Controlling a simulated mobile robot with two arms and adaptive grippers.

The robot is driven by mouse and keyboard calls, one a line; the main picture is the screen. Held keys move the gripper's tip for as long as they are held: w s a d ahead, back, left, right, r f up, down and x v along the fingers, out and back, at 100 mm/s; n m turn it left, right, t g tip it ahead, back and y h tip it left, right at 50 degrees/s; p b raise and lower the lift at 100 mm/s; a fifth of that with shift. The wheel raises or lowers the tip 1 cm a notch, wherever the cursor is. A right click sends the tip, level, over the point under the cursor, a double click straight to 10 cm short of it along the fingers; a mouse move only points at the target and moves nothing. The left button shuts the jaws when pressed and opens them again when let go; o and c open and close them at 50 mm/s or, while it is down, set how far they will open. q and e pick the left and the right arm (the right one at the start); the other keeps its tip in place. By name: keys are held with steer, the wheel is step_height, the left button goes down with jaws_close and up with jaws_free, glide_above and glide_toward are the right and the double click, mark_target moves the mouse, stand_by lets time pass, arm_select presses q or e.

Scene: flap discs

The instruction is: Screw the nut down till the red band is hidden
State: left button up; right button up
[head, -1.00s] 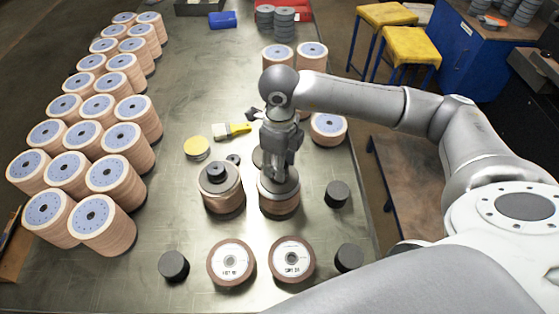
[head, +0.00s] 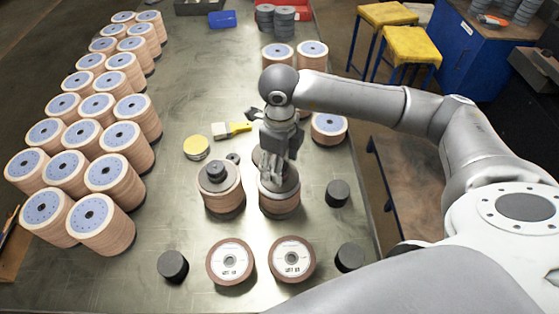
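My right gripper (head: 276,172) points straight down onto the top of the right-hand clamped disc stack (head: 279,200). Its fingers are at the centre of the grey top plate, where they hide any nut. I cannot tell whether they are closed on it. No red band shows. A similar stack (head: 222,198) stands just to the left, with a dark round nut (head: 216,171) on its grey plate. My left gripper is not in view.
Two labelled discs (head: 230,261) (head: 292,259) lie in front, between black cylinders (head: 173,266) (head: 349,258). A yellow-topped tin (head: 196,147) and a brush (head: 232,130) lie behind. Several disc stacks (head: 110,181) fill the left side.

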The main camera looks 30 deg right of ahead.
steer(key=shift+r, duration=0.1)
step_height(320, 180, up, 12)
steer(key=shift+f, duration=0.1)
steer(key=shift+c, duration=0.3)
